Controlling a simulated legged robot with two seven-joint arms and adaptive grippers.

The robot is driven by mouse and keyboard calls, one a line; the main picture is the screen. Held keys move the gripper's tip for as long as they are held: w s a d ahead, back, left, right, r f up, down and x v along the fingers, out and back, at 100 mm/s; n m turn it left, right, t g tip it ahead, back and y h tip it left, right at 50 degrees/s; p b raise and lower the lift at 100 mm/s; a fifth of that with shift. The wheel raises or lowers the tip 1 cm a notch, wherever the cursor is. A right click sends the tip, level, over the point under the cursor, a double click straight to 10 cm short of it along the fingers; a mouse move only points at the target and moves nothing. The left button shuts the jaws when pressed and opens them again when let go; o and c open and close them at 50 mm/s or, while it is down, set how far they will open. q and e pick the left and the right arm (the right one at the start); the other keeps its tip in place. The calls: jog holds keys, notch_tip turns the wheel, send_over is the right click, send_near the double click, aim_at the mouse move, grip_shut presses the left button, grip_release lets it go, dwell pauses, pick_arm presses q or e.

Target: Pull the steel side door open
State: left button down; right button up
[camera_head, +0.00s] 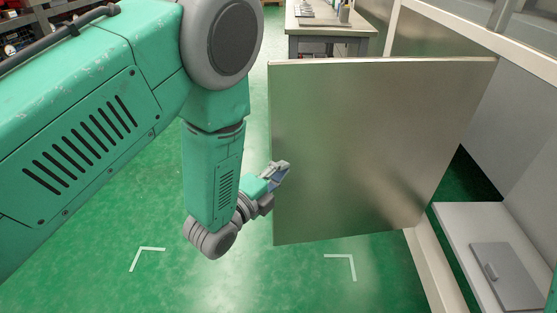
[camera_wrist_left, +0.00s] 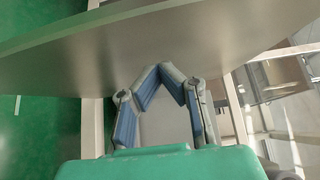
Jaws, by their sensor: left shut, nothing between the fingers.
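The steel side door (camera_head: 370,140) stands swung out from the machine frame on the right, and an opening shows behind and below it. Its free edge is on the left in the head view. My left gripper (camera_head: 282,172) is at that free edge, fingers pointing toward the door. In the left wrist view the fingers of my left gripper (camera_wrist_left: 160,72) are closed together at the tips with nothing between them, and the door panel (camera_wrist_left: 200,40) spans the view just beyond them. I cannot tell whether they touch it. No handle shows. My right gripper is not in view.
Inside is a light shelf with a grey plate (camera_head: 508,275). A workbench (camera_head: 330,25) stands behind the door. The green floor (camera_head: 90,235), with white corner marks, is clear at front left.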

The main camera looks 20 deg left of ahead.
aim_at(287, 152)
pick_arm(q)
jog(key=shift+w+a+b, duration=0.25)
jog(key=shift+w+a, duration=0.15)
jog(key=shift+w, duration=0.5)
jog(key=shift+w+a+b, duration=0.2)
jog(key=shift+w+a, duration=0.2)
jog(key=shift+w, duration=0.45)
